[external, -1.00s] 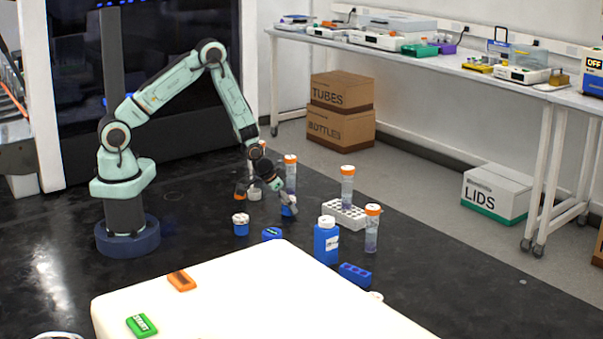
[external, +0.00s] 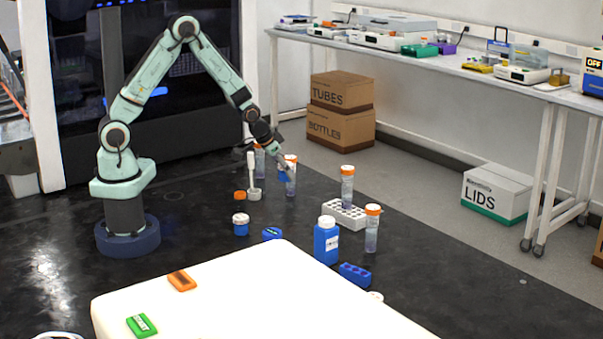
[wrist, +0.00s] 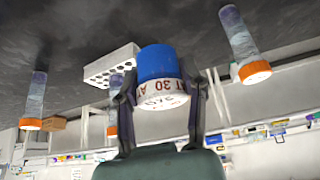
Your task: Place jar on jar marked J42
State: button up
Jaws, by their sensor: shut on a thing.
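My gripper (wrist: 157,95) is shut on a jar with a blue body and a white lid (wrist: 160,85). The lid carries dark markings that I cannot read surely. In the external view my gripper (external: 279,155) holds the jar (external: 286,174) raised and tilted, close to an orange-capped tube. A second blue jar with a white lid (external: 241,225) stands upright on the black surface, left of and below my gripper. Its marking is too small to read, so I cannot tell whether it is J42.
Orange-capped tubes (external: 372,231) stand around a white rack (external: 342,215). A white mortar with a pestle (external: 254,193) and a small orange-topped item (external: 240,196) stand behind the second jar. A blue bottle (external: 326,242) is at the right. The black surface toward my base is clear.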

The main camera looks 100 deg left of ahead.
jog(key=w+d+r+m+t+h, duration=0.1)
jog(key=w+d+r+m, duration=0.15)
jog(key=w+d, duration=0.5)
jog(key=w+d+r+m+h, duration=0.1)
jog(key=w+d+r+m, duration=0.2)
jog(key=d, duration=0.8)
jog(key=w+d+r+m+h, duration=0.1)
jog(key=d+m, duration=0.1)
jog(key=d, duration=0.8)
jog(key=d+r+m+h, duration=0.2)
jog(key=d, duration=0.8)
jog(key=w+d+f, duration=0.1)
jog(key=w+f, duration=0.2)
jog(key=w, duration=0.1)
jog(key=w+d+f, duration=0.2)
jog(key=w+f, duration=0.1)
jog(key=w, duration=0.1)
jog(key=w+d+f, duration=0.2)
jog(key=w+f, duration=0.1)
jog(key=w, duration=0.1)
jog(key=shift+w+f, duration=0.1)
jog(key=shift+f, duration=0.05)
jog(key=shift+w+d+f, duration=0.1)
jog(key=shift+w+f, duration=0.35)
jog(key=shift+f, duration=1.6)
jog(key=shift+f, duration=0.15)
